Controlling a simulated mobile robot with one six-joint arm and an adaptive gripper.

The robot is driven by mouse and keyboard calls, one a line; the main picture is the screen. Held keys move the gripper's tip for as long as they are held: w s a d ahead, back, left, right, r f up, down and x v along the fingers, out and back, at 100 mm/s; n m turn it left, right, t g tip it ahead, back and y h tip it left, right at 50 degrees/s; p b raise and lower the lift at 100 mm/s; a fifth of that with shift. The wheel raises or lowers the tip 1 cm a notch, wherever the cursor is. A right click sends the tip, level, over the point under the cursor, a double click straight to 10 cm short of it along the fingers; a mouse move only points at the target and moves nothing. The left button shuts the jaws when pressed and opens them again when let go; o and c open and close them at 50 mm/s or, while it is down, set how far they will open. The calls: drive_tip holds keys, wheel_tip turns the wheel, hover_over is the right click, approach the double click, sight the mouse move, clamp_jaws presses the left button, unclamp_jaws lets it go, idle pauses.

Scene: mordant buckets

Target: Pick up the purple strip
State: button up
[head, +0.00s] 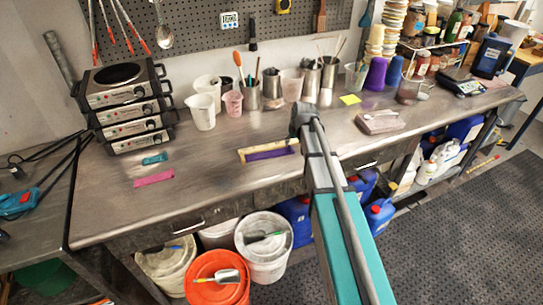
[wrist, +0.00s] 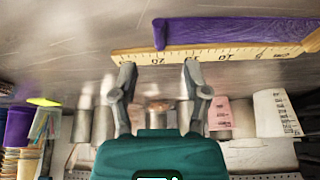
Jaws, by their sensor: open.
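The purple strip (head: 272,154) lies flat on the metal bench, along the front side of a wooden ruler (head: 262,148). In the wrist view the purple strip (wrist: 235,31) runs along the top edge of the ruler (wrist: 215,52) and reaches toward the right edge of the frame. My gripper (wrist: 157,72) is open and empty. Its fingertips appear just below the ruler's left half, and the strip is past them toward the upper right. In the head view my arm stands right of the strip and my fingers cannot be made out.
A pink strip (head: 154,178) and a teal strip (head: 155,158) lie to the left. Stacked hot plates (head: 127,105), a white jug (head: 203,111) and metal cups (head: 252,97) stand behind. Bench between the pink and purple strips is bare.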

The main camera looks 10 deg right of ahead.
sight(291, 148)
drive_tip(key=shift+f, duration=0.15)
drive_tip(key=shift+b+x, duration=2.45)
drive_tip(key=c, duration=0.8)
clamp_jaws()
